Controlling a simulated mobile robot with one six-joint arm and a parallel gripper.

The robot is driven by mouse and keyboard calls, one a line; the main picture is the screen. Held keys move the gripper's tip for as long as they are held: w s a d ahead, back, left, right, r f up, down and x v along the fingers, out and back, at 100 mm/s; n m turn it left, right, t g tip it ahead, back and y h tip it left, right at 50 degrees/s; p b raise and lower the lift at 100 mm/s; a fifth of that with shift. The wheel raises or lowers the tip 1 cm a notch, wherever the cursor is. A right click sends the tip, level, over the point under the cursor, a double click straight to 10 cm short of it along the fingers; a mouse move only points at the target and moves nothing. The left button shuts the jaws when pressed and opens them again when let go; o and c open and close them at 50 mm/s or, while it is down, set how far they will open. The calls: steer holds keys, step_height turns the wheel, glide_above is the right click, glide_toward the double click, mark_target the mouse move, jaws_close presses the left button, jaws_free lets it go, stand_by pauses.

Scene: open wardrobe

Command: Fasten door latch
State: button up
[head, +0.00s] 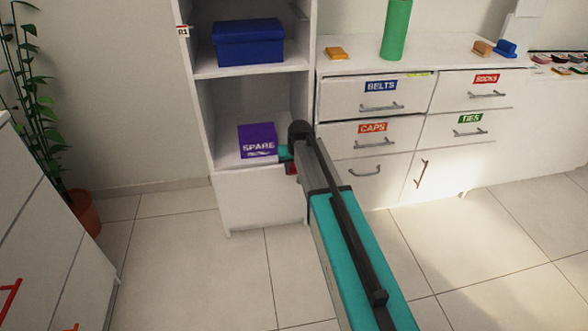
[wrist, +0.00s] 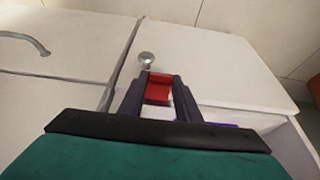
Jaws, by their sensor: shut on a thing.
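A small red piece, seemingly the latch (wrist: 158,92), sits between the two dark fingers of my gripper (wrist: 160,78) in the wrist view. The fingers are shut on it. A round metal knob (wrist: 146,59) is just beyond the fingertips, against the white panel (wrist: 220,62). In the head view a bit of red (head: 291,168) shows beside my arm at the right edge of the open cabinet (head: 262,190). My arm hides most of the gripper and the latch there. I cannot tell whether the red piece touches the knob.
A purple SPARE box (head: 257,141) and a blue box (head: 248,43) stand on the cabinet shelves. A white dresser (head: 395,125) with labelled drawers and a metal handle (head: 365,171) is close on the right. A potted plant (head: 84,213) stands left. The front floor is clear.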

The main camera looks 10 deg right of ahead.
steer(key=shift+s+f+t+b, duration=0.2)
steer(key=shift+t+b, duration=0.1)
steer(key=shift+t, duration=0.1)
steer(key=f+t+b, duration=0.1)
steer(key=t+b, duration=0.2)
steer(key=b, duration=0.1)
steer(key=f+t+b, duration=0.2)
steer(key=t+b, duration=0.1)
steer(key=b, duration=0.2)
steer(key=f+t+b, duration=0.2)
steer(key=t+b, duration=0.2)
steer(key=b, duration=0.1)
steer(key=shift+w, duration=0.35)
steer(key=shift+w+t+b, duration=0.1)
steer(key=shift+t+b, duration=0.2)
steer(key=shift+b, duration=0.1)
steer(key=o, duration=1.1)
steer(key=shift+c, duration=0.2)
